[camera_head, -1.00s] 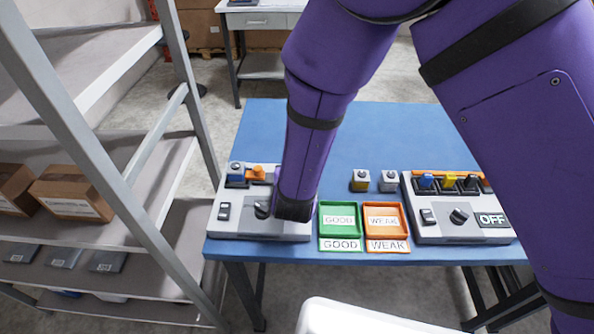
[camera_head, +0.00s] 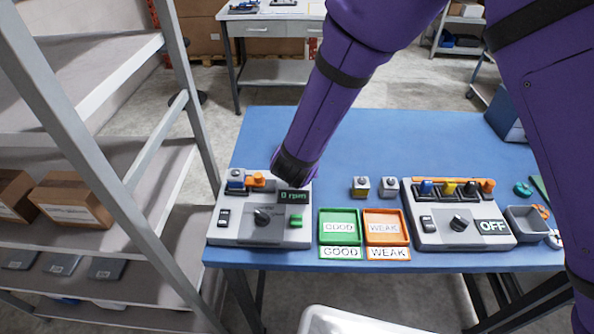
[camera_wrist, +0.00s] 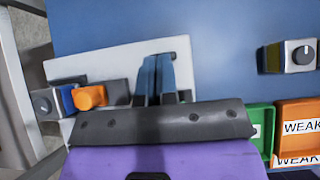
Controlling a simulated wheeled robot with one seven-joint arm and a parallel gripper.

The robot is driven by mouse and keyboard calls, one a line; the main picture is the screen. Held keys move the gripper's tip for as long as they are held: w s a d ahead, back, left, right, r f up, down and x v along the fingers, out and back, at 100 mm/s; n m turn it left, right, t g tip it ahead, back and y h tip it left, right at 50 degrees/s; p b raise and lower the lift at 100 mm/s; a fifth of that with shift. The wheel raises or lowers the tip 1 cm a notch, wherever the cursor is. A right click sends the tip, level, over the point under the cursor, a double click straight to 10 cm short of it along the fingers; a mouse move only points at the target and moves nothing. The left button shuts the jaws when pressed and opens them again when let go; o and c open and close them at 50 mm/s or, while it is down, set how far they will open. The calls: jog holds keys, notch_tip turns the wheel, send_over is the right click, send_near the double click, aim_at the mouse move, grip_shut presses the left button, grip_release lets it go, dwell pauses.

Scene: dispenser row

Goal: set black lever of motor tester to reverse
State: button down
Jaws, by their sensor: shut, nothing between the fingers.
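The motor tester is the grey box (camera_head: 238,232) at the left front of the blue table. Its display (camera_head: 293,197) reads "0 rpm". A black lever-like knob (camera_head: 262,215) sits in the middle of its face; its exact setting is too small to read. A black rocker switch (camera_head: 223,217) is at the left and a green button (camera_head: 296,221) at the right. A motor (camera_head: 236,177) with an orange part (camera_head: 256,180) is at its back left. My gripper (camera_wrist: 157,75) is shut and empty over the tester's rear part; in the head view my wrist hides the fingers.
Green GOOD tray (camera_head: 339,243) and orange WEAK tray (camera_head: 386,241) lie right of the tester. Two small motors (camera_head: 361,187) (camera_head: 389,187) stand behind them. A second box reading OFF (camera_head: 440,232) is farther right. A metal shelf (camera_head: 190,110) stands left. The table's back is clear.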

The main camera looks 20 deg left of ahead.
jog(key=shift+w+r, duration=0.15)
jog(key=shift+w, duration=0.4)
jog(key=shift+a, duration=0.1)
jog(key=shift+r, duration=0.2)
jog(key=shift+r, duration=0.65)
jog(key=s+r, duration=0.4)
jog(key=r, duration=0.5)
jog(key=shift+d, duration=0.45)
